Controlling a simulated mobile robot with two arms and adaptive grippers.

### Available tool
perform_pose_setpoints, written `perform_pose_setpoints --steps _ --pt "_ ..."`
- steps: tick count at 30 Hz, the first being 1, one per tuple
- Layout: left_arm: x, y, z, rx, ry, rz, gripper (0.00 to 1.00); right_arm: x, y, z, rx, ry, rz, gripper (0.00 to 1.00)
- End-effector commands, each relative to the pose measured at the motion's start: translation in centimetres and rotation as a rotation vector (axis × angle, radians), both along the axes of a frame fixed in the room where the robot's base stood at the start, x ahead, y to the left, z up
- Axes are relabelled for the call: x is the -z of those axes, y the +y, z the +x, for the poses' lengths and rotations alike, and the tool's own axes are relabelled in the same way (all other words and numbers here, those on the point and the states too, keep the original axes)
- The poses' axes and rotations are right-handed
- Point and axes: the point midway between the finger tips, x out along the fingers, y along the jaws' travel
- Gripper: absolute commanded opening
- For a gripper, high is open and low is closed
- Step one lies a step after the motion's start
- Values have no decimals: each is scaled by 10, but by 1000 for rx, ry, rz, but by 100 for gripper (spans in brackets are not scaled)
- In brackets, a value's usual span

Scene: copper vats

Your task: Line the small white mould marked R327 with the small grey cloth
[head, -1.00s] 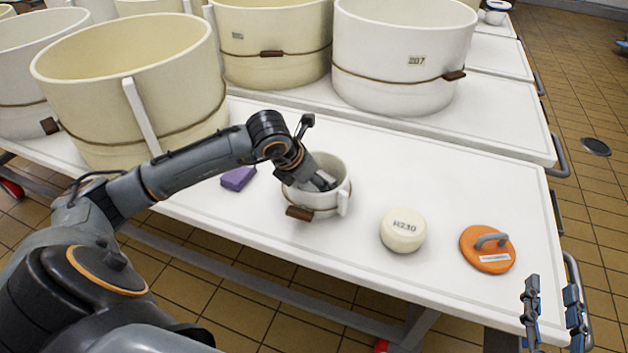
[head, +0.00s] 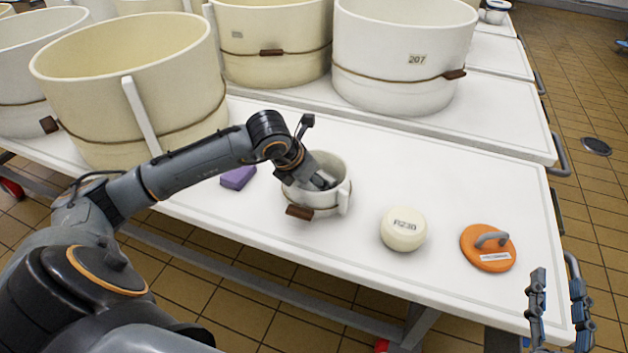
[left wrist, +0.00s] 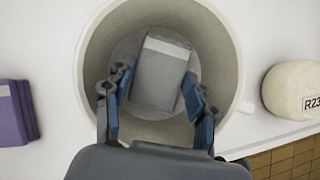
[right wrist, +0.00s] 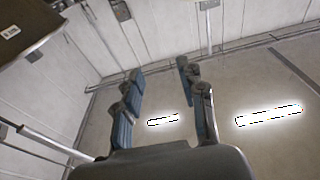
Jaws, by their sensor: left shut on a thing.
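The small white mould (head: 326,204) stands on the white table, with a brown tab at its front; I cannot read a mark on it. My left gripper (head: 324,183) reaches down into it from the upper left. In the left wrist view the small grey cloth (left wrist: 160,76) is a folded rectangle with a pale band, inside the round mould wall (left wrist: 98,62). The left gripper's fingers are shut on it, one on each side. Whether the cloth touches the mould's floor is unclear. My right gripper (head: 559,285) is open and empty beyond the table's right front corner.
A purple block (head: 238,177) lies left of the mould. A cream round piece marked R230 (head: 403,231) and an orange disc with a grey handle (head: 488,249) are to its right. Large vats, one marked 207 (head: 400,75), stand behind. Table space behind the disc is clear.

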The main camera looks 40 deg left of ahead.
Motion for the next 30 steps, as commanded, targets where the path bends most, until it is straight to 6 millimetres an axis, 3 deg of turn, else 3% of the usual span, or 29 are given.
perform_pose_setpoints --steps 30 --pt "4 0 0 0 0 0 25 -14 2 -2 -5 -77 20 40"
